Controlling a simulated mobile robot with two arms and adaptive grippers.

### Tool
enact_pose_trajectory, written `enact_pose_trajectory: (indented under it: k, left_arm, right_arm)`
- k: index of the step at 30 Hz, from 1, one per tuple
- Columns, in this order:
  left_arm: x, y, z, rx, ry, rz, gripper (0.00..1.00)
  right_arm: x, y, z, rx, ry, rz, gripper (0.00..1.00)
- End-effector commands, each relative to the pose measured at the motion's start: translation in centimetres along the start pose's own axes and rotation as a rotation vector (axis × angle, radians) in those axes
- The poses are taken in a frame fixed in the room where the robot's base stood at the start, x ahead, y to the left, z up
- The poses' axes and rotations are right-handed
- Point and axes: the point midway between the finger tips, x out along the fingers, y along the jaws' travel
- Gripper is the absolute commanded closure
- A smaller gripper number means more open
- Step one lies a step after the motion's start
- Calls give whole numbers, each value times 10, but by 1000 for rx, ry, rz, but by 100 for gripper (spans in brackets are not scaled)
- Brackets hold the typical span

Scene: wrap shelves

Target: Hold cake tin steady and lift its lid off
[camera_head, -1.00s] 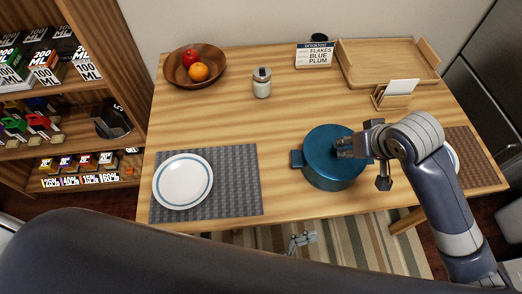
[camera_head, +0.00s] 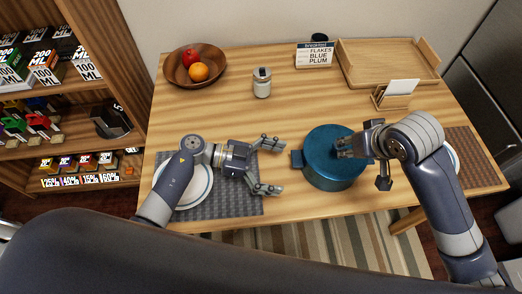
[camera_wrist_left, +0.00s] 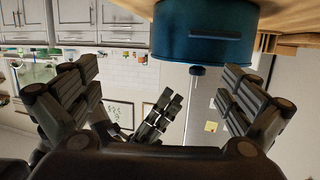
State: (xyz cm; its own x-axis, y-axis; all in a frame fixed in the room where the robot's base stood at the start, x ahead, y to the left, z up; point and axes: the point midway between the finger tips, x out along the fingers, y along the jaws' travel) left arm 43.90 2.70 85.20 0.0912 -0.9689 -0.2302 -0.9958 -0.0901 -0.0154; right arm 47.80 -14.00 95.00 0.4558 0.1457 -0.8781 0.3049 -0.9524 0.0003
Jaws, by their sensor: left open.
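The blue round cake tin (camera_head: 325,178) stands on the table with its flat blue lid (camera_head: 322,146) on top. A side handle (camera_head: 297,159) sticks out on its left. My left gripper (camera_head: 270,166) is open and empty, just left of this handle, fingers pointing at the tin and apart from it. In the left wrist view, the tin (camera_wrist_left: 205,30) shows at the top, beyond the spread fingers of this gripper (camera_wrist_left: 160,85). My right gripper (camera_head: 345,147) is over the right part of the lid. Its fingers hide the lid's centre, and I cannot tell whether they grip a knob.
A plate (camera_head: 200,195) on a grey placemat (camera_head: 235,205) lies under my left arm. A fruit bowl (camera_head: 180,75), a jar (camera_head: 262,84), a sign (camera_head: 313,56), a card holder (camera_head: 392,98) and a wooden tray (camera_head: 385,60) stand farther back. The table behind the tin is clear.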

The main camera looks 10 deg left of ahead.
Motion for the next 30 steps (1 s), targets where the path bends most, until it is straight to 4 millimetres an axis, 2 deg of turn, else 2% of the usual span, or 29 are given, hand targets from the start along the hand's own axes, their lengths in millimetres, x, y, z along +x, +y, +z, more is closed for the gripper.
enact_pose_trajectory:
  k: [1, 4, 7, 10, 14, 24, 30]
  left_arm:
    - [-13, -13, 5, -10, -43, -34, 0]
    - [-34, -32, 14, -38, -110, -91, 0]
    - [-47, -43, 18, -54, -147, -124, 0]
    - [-48, -48, 21, -62, -160, -138, 0]
    - [-34, -50, 22, -64, -159, -139, 0]
    - [26, -57, 33, -64, -158, -137, 0]
    - [48, -61, 37, -63, -159, -138, 0]
  right_arm:
    - [0, 0, 0, 0, 0, 0, 67]
    - [0, 0, 0, 0, 0, 0, 67]
    - [0, 0, 0, 0, 0, 0, 67]
    - [0, 0, 0, 0, 0, 0, 67]
    - [0, 0, 0, 0, 0, 0, 67]
    - [0, 0, 0, 0, 0, 0, 67]
    - [0, 0, 0, 0, 0, 0, 67]
